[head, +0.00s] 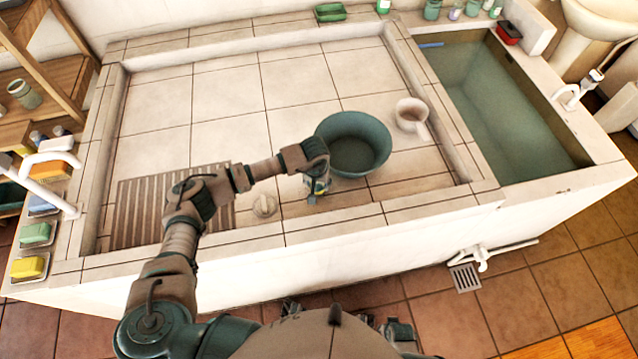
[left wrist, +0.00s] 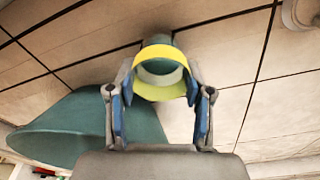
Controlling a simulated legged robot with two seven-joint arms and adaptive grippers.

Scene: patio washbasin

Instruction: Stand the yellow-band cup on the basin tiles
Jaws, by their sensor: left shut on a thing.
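My left gripper (head: 318,186) reaches over the front part of the tiled basin floor (head: 290,82) and points down. It is shut on the yellow-band cup (left wrist: 160,54). In the left wrist view the teal cup with its bright yellow band sits between the two blue-padded fingers (left wrist: 160,118). In the head view the cup is small and mostly hidden by the fingers. It is close above or on the tiles; I cannot tell whether its base touches. My right gripper is not seen.
A teal bowl (head: 353,150) stands just behind and right of the cup, with a pale dipper (head: 411,114) beyond it. A small pale round thing (head: 265,205) and a slatted mat (head: 170,207) lie to the left. The back tiles are clear. A water trough (head: 500,105) is at right.

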